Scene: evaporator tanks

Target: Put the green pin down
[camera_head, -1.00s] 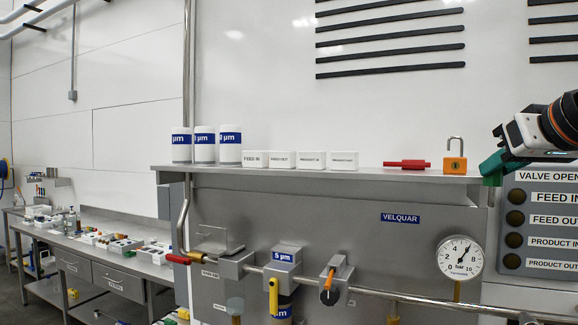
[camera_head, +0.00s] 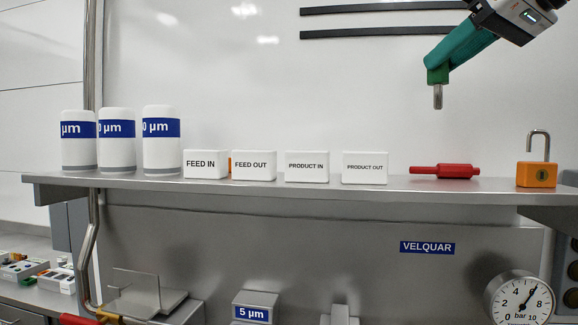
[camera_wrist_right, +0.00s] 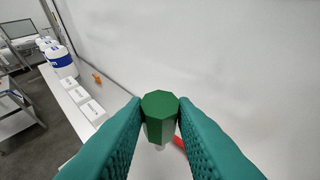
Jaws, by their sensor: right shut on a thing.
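My right gripper (camera_head: 438,66) is shut on the green pin (camera_head: 438,76). It holds the pin in the air above the shelf, with the metal shank pointing down. In the right wrist view the pin's green head (camera_wrist_right: 160,104) sits between the two teal fingers. The pin is apart from the shelf (camera_head: 390,186). Below it on the shelf lies a red pin-like piece (camera_head: 445,171). My left gripper is not in view.
On the shelf stand an orange padlock (camera_head: 536,174) at right, white label blocks such as PRODUCT OUT (camera_head: 365,168), and white filter cartridges (camera_head: 162,145) at left. A pressure gauge (camera_head: 520,300) is below. Bare shelf shows between PRODUCT OUT and the red piece.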

